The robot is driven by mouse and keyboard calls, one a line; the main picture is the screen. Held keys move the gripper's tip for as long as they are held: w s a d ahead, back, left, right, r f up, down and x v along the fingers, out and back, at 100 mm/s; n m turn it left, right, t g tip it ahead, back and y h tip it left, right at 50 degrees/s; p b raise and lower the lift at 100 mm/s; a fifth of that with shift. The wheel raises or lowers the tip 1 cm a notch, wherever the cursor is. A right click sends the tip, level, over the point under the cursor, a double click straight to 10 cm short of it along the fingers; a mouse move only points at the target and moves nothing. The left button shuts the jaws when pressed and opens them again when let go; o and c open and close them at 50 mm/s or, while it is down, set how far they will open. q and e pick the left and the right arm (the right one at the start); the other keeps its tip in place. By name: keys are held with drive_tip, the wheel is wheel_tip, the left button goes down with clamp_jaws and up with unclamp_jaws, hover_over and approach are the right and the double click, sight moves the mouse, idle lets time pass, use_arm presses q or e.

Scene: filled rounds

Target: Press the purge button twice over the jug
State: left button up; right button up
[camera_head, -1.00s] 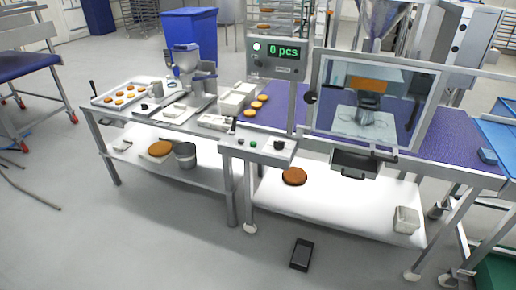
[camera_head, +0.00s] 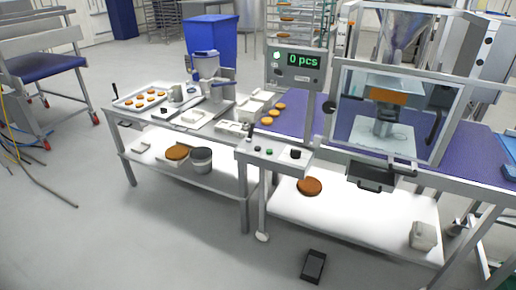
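Neither of my grippers shows in the head view. A grey control box (camera_head: 272,159) juts out at the front of the bench, with small buttons (camera_head: 269,152) and a black knob (camera_head: 295,154) on top. I cannot read which is the purge button. A display (camera_head: 303,61) above it reads "0 pcs". A grey bucket-like vessel (camera_head: 202,162) stands on the left lower shelf. I cannot tell which of these is the jug.
A framed clear guard (camera_head: 340,125) covers the machine under a steel hopper (camera_head: 403,35), with a dark tray (camera_head: 371,177) below it. A tray of round pieces (camera_head: 142,101) lies on the left table. A dark pedal-like box (camera_head: 313,266) lies on the floor. The floor front left is clear.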

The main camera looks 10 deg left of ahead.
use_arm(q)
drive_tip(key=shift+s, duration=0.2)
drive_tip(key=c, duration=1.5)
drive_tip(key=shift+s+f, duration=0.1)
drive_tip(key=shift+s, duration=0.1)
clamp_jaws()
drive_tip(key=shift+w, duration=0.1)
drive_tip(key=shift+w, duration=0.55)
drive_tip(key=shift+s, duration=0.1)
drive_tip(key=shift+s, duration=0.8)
